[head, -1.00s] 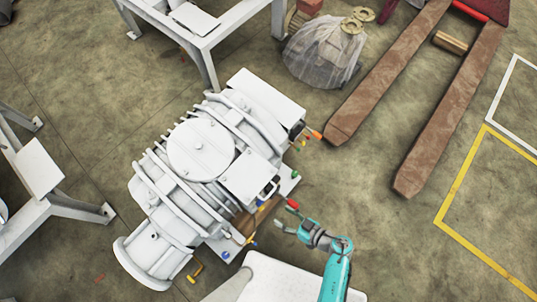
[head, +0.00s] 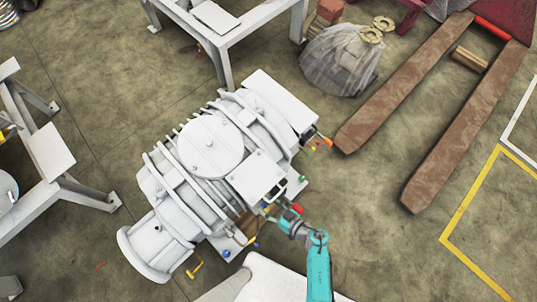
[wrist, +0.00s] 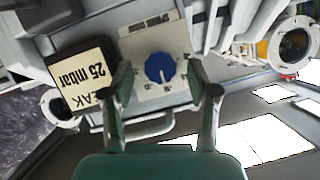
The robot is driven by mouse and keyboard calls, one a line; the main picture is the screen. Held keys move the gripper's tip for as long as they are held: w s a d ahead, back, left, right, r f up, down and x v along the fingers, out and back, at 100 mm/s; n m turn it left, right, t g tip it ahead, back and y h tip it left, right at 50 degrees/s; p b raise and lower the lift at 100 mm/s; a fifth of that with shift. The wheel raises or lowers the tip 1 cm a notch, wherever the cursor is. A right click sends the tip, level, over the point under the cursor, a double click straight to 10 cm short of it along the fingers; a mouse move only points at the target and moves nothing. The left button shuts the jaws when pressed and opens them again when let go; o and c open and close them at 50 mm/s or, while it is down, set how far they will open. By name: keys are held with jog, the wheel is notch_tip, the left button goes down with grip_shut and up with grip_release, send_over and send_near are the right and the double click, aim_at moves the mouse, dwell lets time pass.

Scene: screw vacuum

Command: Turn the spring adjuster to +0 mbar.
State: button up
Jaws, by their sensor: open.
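The spring adjuster is a round blue knob (wrist: 160,68) on a pale plate with a dial scale (wrist: 150,45) in the wrist view. The scale marks are too small to read, so I cannot tell its setting. My gripper (wrist: 166,90) is open, with one finger to each side of the knob and a gap to both. I cannot tell how far the tips are from the plate. In the head view my gripper (head: 272,211) is at the near right side of the white vacuum pump (head: 200,190); the knob cannot be made out there.
A red-tipped part (head: 297,208) is close to my gripper.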

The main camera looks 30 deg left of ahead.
jog(key=shift+w+a+f, duration=0.1)
jog(key=shift+a+f, duration=0.05)
jog(key=shift+a, duration=0.2)
grip_shut()
jog(key=shift+t, duration=0.3)
jog(key=shift+s+a+f+n+t+h, duration=0.15)
jog(key=shift+n+t, duration=1.1)
jog(key=shift+n, duration=0.9)
jog(key=shift+s+d+n+t+h, duration=0.1)
jog(key=shift+s+n+t, duration=0.1)
jog(key=shift+n+t, duration=1.45)
jog(key=shift+s+a+f+n+t+h, duration=0.15)
jog(key=shift+n+t, duration=0.65)
jog(key=shift+n, duration=1.8)
